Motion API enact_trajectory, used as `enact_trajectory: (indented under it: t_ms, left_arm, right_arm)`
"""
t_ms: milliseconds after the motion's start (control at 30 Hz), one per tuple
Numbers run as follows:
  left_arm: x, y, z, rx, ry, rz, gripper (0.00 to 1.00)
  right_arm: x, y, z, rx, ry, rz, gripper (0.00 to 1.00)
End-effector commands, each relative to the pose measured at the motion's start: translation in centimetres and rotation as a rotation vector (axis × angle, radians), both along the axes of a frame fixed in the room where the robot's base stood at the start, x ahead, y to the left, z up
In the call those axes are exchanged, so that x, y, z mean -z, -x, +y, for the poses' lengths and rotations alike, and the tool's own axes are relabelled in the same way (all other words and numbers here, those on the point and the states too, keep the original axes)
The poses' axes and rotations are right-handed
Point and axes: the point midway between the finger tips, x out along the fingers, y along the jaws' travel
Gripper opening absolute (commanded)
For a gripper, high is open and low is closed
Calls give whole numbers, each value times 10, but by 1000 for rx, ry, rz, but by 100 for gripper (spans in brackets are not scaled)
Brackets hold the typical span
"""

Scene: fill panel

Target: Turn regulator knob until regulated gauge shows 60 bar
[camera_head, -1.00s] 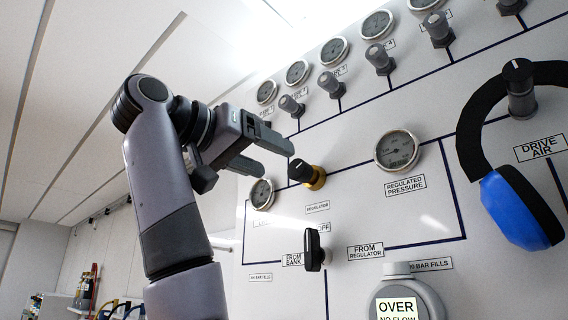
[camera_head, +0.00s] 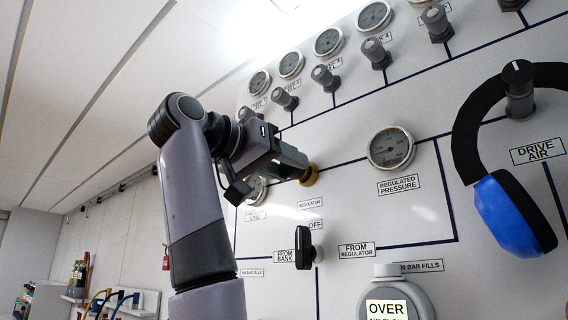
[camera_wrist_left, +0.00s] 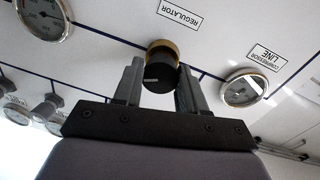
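The regulator knob (camera_wrist_left: 160,72) is black with a yellow-brass collar and a pale mark on its face. In the head view its brass collar (camera_head: 309,175) shows, and the gripper hides most of the black part. My left gripper (camera_head: 296,168) is at the knob. In the left wrist view its two fingers (camera_wrist_left: 160,80) stand apart, one on each side of the knob; I cannot tell whether they touch it. The regulated pressure gauge (camera_head: 390,147) is to the right of the knob, with its label below; its reading is too small to tell. My right gripper is not in view.
A row of gauges and grey valve knobs (camera_head: 376,53) runs along the panel above. Blue-and-black ear defenders (camera_head: 513,210) hang from the drive air knob (camera_head: 518,88) at right. A black bank valve handle (camera_head: 305,248) and a round device marked OVER (camera_head: 388,308) sit lower.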

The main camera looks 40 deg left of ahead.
Motion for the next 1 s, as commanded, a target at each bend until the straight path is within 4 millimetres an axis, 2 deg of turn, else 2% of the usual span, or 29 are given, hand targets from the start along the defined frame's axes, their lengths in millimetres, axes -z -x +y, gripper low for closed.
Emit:
enact_trajectory:
  t_ms: [300,533,567,600,867,1000]
  left_arm:
    - [0,0,1,-1,93,6,10]
    - [0,0,1,-1,95,6,10]
    - [0,0,1,-1,95,6,51]
    - [0,0,1,-1,95,6,64]
    - [0,1,1,-1,94,6,65]
    - [1,9,2,-2,94,4,65]
  right_arm:
    - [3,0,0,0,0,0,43]
    - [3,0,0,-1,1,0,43]
    - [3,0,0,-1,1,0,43]
    - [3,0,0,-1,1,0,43]
    - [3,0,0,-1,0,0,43]
    - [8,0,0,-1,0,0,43]
